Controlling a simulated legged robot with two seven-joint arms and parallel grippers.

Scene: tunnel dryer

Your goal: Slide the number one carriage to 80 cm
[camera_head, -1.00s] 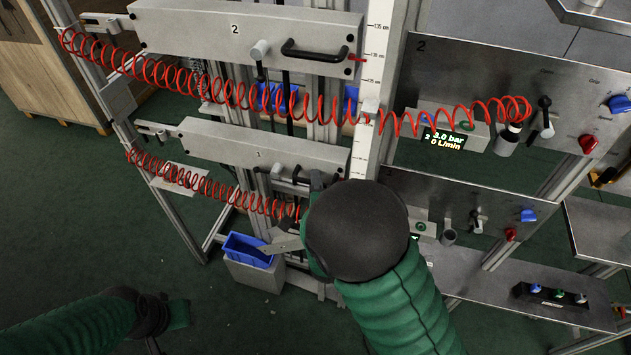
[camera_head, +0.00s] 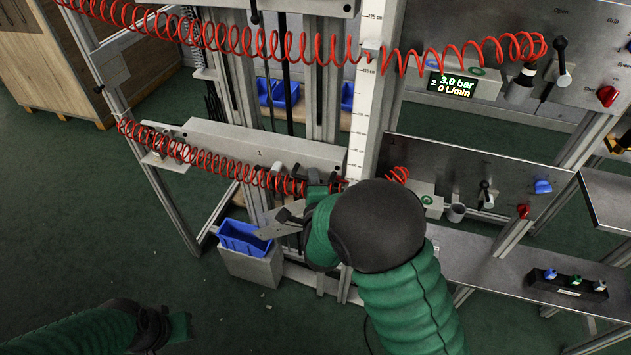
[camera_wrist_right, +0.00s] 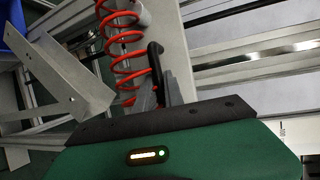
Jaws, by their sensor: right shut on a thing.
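The number one carriage (camera_head: 225,140) is the lower grey beam marked 1, level across the upright posts, with its right end partly hidden by my arm. A white scale (camera_head: 357,150) stands upright at its right; its small figures and the carriage's reading on it are unclear. My right gripper (camera_head: 312,190) is at the carriage's right end, mostly hidden by my wrist. In the right wrist view, its fingers (camera_wrist_right: 160,92) are shut on a black handle (camera_wrist_right: 155,62). My left gripper (camera_head: 172,328) hangs low at left, away from the carriage; its jaws are unclear.
A red coiled hose (camera_head: 215,165) runs along the carriage front, close to my right gripper. A blue bin (camera_head: 242,238) on a grey box stands below. A second red hose (camera_head: 270,45) hangs above. Control panels (camera_head: 465,185) stand at right. Green floor at left is clear.

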